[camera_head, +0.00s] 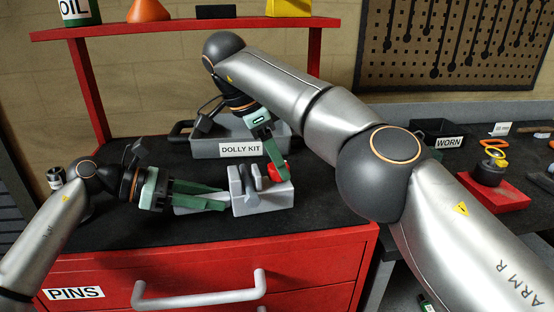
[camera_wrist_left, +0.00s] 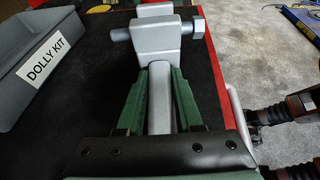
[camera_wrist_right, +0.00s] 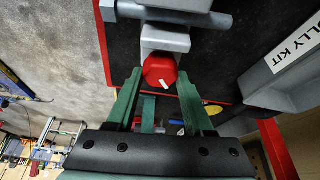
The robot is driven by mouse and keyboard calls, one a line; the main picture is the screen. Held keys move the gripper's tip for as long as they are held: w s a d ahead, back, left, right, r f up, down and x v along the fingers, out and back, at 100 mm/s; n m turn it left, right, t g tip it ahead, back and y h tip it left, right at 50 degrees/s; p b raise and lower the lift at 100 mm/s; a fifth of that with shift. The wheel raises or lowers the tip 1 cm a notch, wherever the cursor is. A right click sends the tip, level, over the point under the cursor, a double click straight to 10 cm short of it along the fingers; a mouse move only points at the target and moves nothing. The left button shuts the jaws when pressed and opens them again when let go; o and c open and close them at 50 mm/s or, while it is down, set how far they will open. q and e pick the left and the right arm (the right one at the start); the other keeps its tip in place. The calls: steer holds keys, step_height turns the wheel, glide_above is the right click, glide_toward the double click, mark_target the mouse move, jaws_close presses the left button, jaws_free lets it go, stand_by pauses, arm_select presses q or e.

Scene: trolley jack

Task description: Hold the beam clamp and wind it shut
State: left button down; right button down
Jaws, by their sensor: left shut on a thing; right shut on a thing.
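The grey beam clamp (camera_head: 262,203) lies on the black top of the red cabinet, and its jaws and cross bolt show in the left wrist view (camera_wrist_left: 155,38). My left gripper (camera_head: 212,197) is shut on the clamp's grey handle bar (camera_wrist_left: 160,95), with one green finger along each side. The red knob (camera_head: 277,172) is at the clamp's right end. My right gripper (camera_head: 275,160) reaches down from behind and is shut on this knob, which shows between its fingertips in the right wrist view (camera_wrist_right: 160,72). A white mark is on the knob's face.
A grey bin labelled DOLLY KIT (camera_head: 212,148) stands just behind the clamp. A red shelf (camera_head: 180,24) crosses above it. To the right, a lower bench holds a red tray (camera_head: 497,196) and a black WORN bin (camera_head: 432,130). The cabinet top in front of the clamp is clear.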

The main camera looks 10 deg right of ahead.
stand_by(0.3)
steer(key=shift+c, duration=1.4)
jaws_free()
steer(key=shift+n, duration=0.3)
